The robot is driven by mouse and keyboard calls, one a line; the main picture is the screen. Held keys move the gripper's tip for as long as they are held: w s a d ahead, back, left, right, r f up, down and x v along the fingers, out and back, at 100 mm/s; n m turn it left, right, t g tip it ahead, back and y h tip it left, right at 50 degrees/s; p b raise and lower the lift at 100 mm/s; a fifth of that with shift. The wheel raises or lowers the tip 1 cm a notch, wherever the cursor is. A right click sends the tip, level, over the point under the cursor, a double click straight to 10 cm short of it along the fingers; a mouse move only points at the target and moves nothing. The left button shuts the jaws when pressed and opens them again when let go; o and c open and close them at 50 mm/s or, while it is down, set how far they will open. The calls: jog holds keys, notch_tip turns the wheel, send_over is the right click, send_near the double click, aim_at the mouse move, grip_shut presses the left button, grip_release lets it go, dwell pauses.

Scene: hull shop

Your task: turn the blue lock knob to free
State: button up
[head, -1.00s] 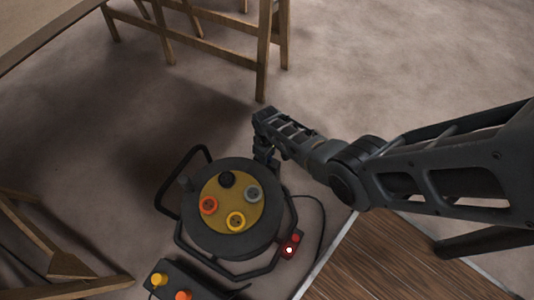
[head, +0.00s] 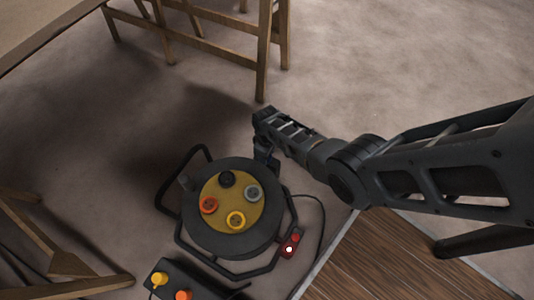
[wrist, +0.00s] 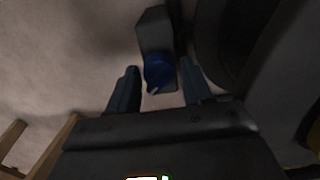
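The blue lock knob (wrist: 158,72) shows in the wrist view, on a dark grey block (wrist: 156,28) beside the reel. A small pale mark shows at its lower edge. My gripper (wrist: 160,86) is open, with one finger on each side of the knob; I cannot tell whether either finger touches it. In the head view my gripper (head: 266,160) points down at the back right rim of the cable reel (head: 196,237), and the knob is hidden there.
The reel's yellow face (head: 250,213) carries several coloured sockets. A red switch box (head: 290,243) sits at its right, and a dark box with coloured knobs (head: 185,280) in front. Wooden trestles (head: 262,70) stand behind. A wooden board (head: 370,265) lies right. Open floor lies behind right.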

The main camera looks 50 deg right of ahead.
jog(key=shift+o, duration=1.1)
notch_tip(320, 180, up, 8)
jog(key=p, duration=0.5)
jog(key=shift+f, duration=0.1)
